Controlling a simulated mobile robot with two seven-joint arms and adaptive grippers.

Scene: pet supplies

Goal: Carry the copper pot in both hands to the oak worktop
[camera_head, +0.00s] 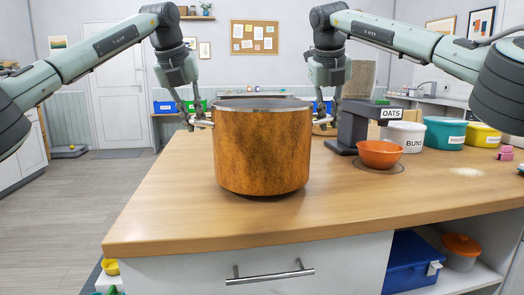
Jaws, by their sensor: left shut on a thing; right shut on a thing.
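The copper pot (262,152), large and upright with a grey rim, is over the front left part of the oak worktop (370,205). A thin shadow lies under its base; I cannot tell whether it touches the wood or hangs just above it. My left gripper (200,121) is shut on the pot's left side near the rim. My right gripper (326,119) is shut on its right side near the rim. The pot's far side is hidden, and the handles are hard to make out.
Right of the pot stand a dark grey scale-like stand (350,128) and an orange bowl (380,154). The worktop's front is clear.

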